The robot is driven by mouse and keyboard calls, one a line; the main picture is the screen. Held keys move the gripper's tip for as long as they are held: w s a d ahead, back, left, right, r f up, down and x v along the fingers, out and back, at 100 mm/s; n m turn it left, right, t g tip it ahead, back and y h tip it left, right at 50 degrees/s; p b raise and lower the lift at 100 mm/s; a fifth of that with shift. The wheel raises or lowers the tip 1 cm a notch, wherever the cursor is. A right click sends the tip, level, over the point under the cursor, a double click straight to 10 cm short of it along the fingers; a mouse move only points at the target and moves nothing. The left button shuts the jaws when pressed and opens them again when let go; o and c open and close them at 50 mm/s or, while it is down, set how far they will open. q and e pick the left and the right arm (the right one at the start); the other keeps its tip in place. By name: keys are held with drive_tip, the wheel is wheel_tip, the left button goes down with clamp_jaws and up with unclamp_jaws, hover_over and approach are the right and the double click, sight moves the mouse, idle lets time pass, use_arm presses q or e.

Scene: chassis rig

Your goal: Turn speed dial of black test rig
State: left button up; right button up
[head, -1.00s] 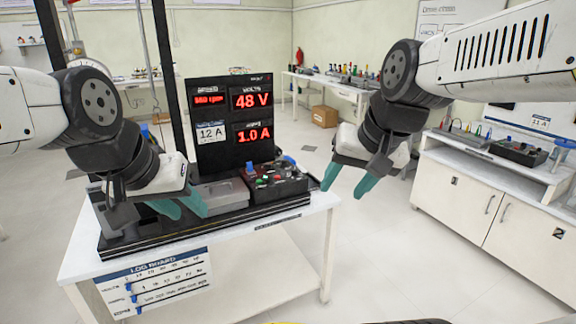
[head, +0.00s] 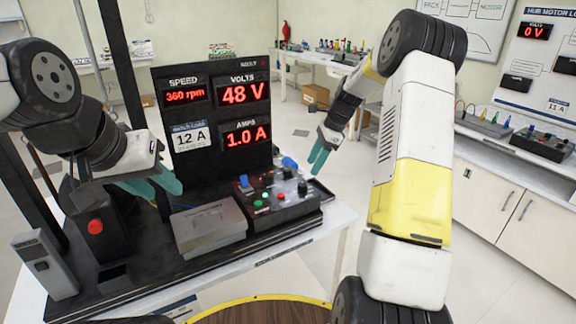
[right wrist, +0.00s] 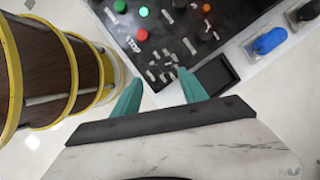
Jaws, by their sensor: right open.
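The black test rig has a display panel (head: 218,130) reading 360 rpm, 48 V and 1.0 A. Its black control box (head: 262,205) carries green and red buttons, a blue part and small knobs. A black knob (head: 302,187) sits at the box's right end; its label is unreadable, so I cannot tell if it is the speed dial. My right gripper (head: 318,160) is open and empty, above and beyond the box's right end. The right wrist view shows its parted teal fingers (right wrist: 158,88) near the control box (right wrist: 160,40). My left gripper (head: 163,185) is open and empty, left of the panel.
A grey box (head: 207,228) lies left of the controls on the rig base. A red button (head: 95,226) and a grey upright unit (head: 45,263) stand further left. White cabinets (head: 490,195) are at right. The floor between is clear.

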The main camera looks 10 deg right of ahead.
sight(303, 184)
drive_tip(key=x, duration=0.5)
drive_tip(key=w+x, duration=0.1)
drive_tip(key=x, duration=0.2)
drive_tip(key=shift+f, duration=0.3)
drive_tip(key=shift+c, duration=0.4)
clamp_jaws()
